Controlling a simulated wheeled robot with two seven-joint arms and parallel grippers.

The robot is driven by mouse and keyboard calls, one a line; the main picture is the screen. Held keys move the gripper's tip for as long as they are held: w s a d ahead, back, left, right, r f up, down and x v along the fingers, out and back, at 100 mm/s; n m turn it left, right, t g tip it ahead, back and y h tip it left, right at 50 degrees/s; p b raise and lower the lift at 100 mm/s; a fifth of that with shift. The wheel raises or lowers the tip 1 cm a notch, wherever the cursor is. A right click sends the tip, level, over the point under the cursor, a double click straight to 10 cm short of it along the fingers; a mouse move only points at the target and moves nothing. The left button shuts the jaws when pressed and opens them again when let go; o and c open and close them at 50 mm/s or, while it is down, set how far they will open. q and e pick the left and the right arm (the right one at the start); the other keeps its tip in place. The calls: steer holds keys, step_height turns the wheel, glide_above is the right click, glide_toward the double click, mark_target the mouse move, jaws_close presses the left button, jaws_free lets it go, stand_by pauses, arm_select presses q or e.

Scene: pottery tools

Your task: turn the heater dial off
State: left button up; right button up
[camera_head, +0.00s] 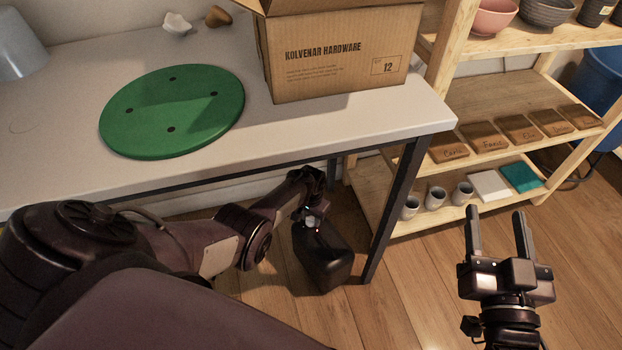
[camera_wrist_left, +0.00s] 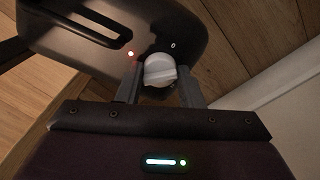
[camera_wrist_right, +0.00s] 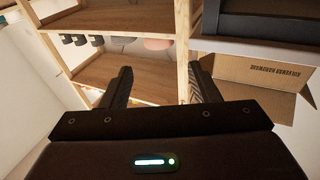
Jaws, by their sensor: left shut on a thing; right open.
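The heater (camera_head: 322,255) is a dark, rounded box standing on the wooden floor under the table's edge. Its white dial (camera_wrist_left: 159,70) shows in the left wrist view, with a lit red light (camera_wrist_left: 131,54) to its left and a "0" mark (camera_wrist_left: 173,45) above it. My left gripper (camera_wrist_left: 157,82) is shut on the dial, one finger on each side. In the head view my left gripper (camera_head: 311,218) is at the heater's top, and the dial is small there. My right gripper (camera_head: 497,222) is open and empty above the floor at the right; its fingers also show in the right wrist view (camera_wrist_right: 160,85).
The table (camera_head: 400,118) with a dark leg (camera_head: 392,210) stands over the heater. A cardboard box (camera_head: 340,55) and a green disc (camera_head: 172,108) are on it. A wooden shelf (camera_head: 490,85) with bowls, plaques and cups stands at the right. The floor in front is clear.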

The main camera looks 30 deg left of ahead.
arm_select(q)
steer(key=n, duration=0.2)
steer(key=shift+d+n, duration=0.1)
steer(key=shift+n, duration=0.3)
steer(key=n, duration=0.2)
steer(key=shift+n, duration=2.3)
steer(key=shift+w+n, duration=0.1)
steer(key=shift+n, duration=0.2)
arm_select(e)
step_height(320, 180, down, 2)
steer(key=shift+s+f+g+h, duration=0.15)
steer(key=shift+g+h, duration=0.15)
steer(key=shift+g, duration=0.3)
steer(key=shift+r, duration=0.5)
arm_select(q)
steer(key=o, duration=1)
steer(key=shift+c, duration=0.2)
arm_select(e)
steer(key=shift+f, duration=0.35)
